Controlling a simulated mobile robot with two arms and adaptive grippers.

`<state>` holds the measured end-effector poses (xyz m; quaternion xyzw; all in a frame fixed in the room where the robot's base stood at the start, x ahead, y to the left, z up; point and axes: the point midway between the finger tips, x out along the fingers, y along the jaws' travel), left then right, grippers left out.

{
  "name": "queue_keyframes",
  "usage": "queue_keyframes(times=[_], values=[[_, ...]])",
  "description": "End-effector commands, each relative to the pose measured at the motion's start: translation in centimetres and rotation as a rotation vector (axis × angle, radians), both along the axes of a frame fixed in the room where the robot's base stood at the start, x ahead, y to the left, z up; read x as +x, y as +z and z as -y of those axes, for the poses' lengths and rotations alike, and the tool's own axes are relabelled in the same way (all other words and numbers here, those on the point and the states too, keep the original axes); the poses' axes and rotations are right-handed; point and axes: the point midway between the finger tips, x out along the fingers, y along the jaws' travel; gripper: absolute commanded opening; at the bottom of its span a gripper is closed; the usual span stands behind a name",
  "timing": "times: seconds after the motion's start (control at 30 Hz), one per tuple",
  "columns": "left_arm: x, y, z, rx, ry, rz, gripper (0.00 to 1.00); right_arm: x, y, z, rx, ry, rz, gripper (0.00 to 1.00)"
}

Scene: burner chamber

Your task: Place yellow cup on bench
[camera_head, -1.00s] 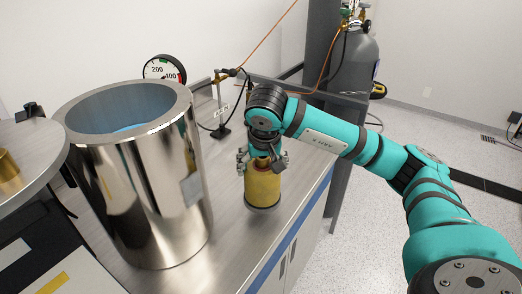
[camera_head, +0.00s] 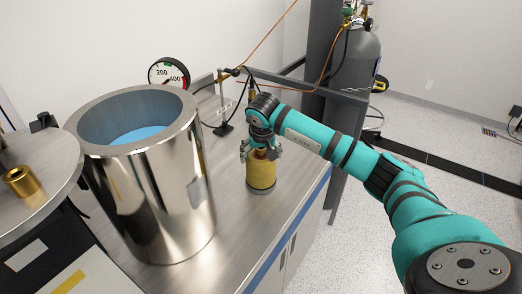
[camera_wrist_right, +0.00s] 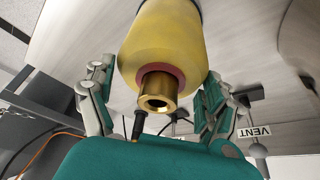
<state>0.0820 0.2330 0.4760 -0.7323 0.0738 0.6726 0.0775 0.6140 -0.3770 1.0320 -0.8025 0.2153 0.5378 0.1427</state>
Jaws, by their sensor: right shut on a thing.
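The yellow cup (camera_head: 262,175), with a dark base, is upright over the bench (camera_head: 240,215), right of the large metal cylinder. Its base looks at or very near the bench top; I cannot tell whether it touches. My right gripper (camera_head: 260,151) is shut on its upper part from above. In the right wrist view, the cup (camera_wrist_right: 165,38) lies between the fingers (camera_wrist_right: 155,92), with a reddish ring and a brass fitting at the near end. My left gripper is not in view.
The shiny open cylinder (camera_head: 155,200) stands left of the cup. A pressure gauge (camera_head: 168,73) and a small stand (camera_head: 222,115) are behind. A gas cylinder (camera_head: 357,80) stands beyond the bench. Bench top is clear around the cup.

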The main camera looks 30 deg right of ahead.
Motion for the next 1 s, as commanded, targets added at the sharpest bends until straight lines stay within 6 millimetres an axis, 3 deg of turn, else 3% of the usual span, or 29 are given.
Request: queue_keyframes(times=[0.3,0.33,0.4,0.77,1.0], values=[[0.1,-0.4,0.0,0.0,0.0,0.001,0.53,0.1,-0.1,0.0,0.0,0.0,0.007,0.28],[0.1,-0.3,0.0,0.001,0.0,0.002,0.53,0.0,-0.2,0.0,0.0,0.0,0.001,0.9],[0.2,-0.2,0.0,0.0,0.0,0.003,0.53,0.0,-0.2,0.0,0.0,0.0,0.001,0.99],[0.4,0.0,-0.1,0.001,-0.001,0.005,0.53,0.0,0.3,-0.1,0.001,0.001,0.003,1.0],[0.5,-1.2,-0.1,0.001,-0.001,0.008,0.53,-1.2,3.9,-0.8,0.0,0.002,0.008,1.0]])
